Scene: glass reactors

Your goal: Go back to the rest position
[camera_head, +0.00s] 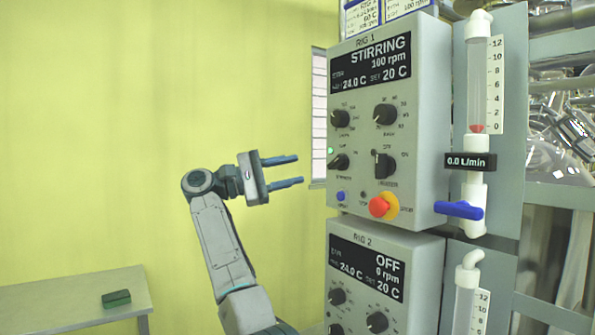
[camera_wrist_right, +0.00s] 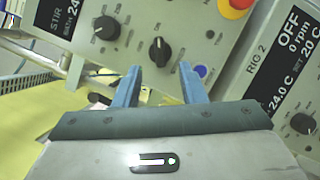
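My right gripper (camera_head: 300,170) is raised on its arm to the left of the RIG 1 control box (camera_head: 425,120). Its two blue fingers are parallel and apart, with nothing between them. In the right wrist view my right gripper (camera_wrist_right: 160,68) also shows open and empty, and its fingers point towards the knobs on the lower part of a control panel (camera_wrist_right: 190,25). In the head view the fingertips stand apart from the box. My left gripper is not in view.
RIG 1 reads STIRRING, 100 rpm. The RIG 2 box (camera_head: 424,265) below reads OFF. A flow tube (camera_head: 474,85) with a blue valve handle (camera_head: 459,210) stands at right. A table (camera_head: 60,296) with a dark green block (camera_head: 116,298) is at lower left.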

